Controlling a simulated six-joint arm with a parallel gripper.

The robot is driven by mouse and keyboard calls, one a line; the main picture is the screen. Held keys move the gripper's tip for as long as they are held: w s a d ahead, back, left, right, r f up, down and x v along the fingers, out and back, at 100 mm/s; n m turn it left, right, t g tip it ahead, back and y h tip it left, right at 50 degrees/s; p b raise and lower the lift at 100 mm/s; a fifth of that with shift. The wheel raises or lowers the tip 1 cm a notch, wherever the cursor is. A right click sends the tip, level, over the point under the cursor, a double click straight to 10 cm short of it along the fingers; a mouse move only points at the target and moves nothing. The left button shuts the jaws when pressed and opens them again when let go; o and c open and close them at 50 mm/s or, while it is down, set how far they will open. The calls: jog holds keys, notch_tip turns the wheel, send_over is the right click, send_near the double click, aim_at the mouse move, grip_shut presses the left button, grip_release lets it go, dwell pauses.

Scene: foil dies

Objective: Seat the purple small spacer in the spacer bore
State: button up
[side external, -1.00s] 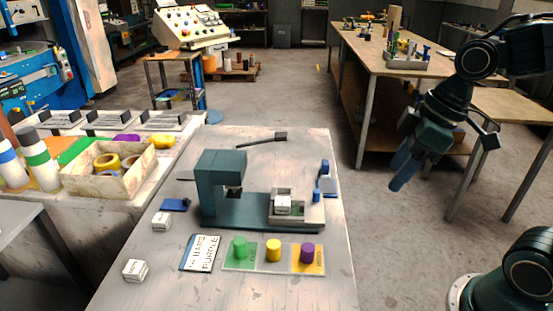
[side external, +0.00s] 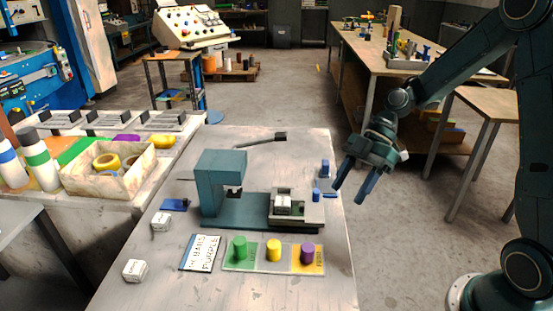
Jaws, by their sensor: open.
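The purple small spacer (side external: 308,252) stands upright on the yellow end of a coloured tray (side external: 258,264) at the front of the table. A green spacer (side external: 240,248) and a yellow spacer (side external: 273,250) stand to its left. A teal press (side external: 221,185) stands behind them. At the right end of its base is a grey fixture (side external: 312,214) holding a white block (side external: 283,204). I cannot make out the spacer bore at this size. My gripper (side external: 351,188) is open and empty, its blue fingers pointing down past the table's right edge, above and right of the purple spacer.
A lettered card (side external: 199,253) lies left of the tray. Blue parts (side external: 325,168) stand near the right edge behind the fixture. A dark handled tool (side external: 262,140) lies at the back.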

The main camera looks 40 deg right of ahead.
jog(key=shift+w+d+f+n+y, duration=0.25)
jog(key=shift+f+n+y, duration=0.25)
jog(key=shift+f, duration=0.15)
jog(key=shift+w+d+f+n+y, duration=0.25)
jog(key=shift+d+f+n+y, duration=0.1)
jog(key=shift+f+y, duration=0.2)
jog(key=shift+w+d+f+n+y, duration=0.25)
jog(key=shift+f+n+y, duration=0.2)
jog(key=shift+f, duration=0.25)
jog(key=shift+a, duration=0.15)
send_near(309, 247)
jog(key=shift+w+x, duration=0.1)
jog(key=shift+x, duration=0.75)
jog(key=shift+w+x, duration=0.15)
jog(key=shift+x, duration=0.75)
jog(key=shift+s+x, duration=0.2)
jog(key=shift+x, duration=2.4)
grip_shut()
